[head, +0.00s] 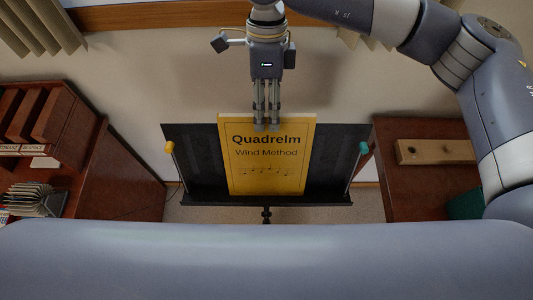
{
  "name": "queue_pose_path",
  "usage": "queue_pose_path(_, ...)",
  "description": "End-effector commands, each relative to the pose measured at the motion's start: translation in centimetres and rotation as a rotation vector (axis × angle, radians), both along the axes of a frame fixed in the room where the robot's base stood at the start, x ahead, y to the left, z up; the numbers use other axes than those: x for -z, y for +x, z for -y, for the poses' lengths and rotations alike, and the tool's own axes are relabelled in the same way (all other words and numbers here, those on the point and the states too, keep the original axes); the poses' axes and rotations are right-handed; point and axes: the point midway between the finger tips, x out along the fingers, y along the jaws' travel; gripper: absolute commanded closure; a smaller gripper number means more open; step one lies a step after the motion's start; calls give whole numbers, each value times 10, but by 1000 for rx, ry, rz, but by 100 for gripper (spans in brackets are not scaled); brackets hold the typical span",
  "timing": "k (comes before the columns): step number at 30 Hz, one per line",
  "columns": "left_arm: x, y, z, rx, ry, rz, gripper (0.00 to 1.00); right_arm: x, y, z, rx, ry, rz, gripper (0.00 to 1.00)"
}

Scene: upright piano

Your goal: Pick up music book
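The music book (267,175) is yellow with "Quadrelm Wind Method" on its cover. It stands upright on a black music stand (335,160), in the middle of the head view. My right gripper (267,127) points down at the book's top edge, and its fingertips overlap the upper part of the cover. The fingers look close together. I cannot tell whether they touch or pinch the book. My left gripper is not in view.
A wooden shelf unit (120,170) with books stands at the left. A brown cabinet top (405,190) at the right carries a light wooden block with holes (436,151). Yellow (169,147) and teal (363,148) tipped sticks flank the stand. A wall is behind.

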Motion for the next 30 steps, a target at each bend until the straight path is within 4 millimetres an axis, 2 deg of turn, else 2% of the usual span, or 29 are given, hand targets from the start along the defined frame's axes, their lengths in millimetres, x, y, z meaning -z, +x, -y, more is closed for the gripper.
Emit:
queue_pose_path(4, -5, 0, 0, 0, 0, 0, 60, 10, -4, 0, 0, 0, -1, 63)
queue_pose_path(11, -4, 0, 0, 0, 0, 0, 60, 12, -3, 0, 0, 0, 0, 66)
queue_pose_path(15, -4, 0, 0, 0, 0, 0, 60, 12, -3, 0, 0, 0, 0, 97)
queue_pose_path(16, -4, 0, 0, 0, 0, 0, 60, 12, -3, 0, 0, 0, 0, 100)
queue_pose_path(30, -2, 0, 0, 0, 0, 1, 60, 9, -3, 0, -1, 1, 2, 100)
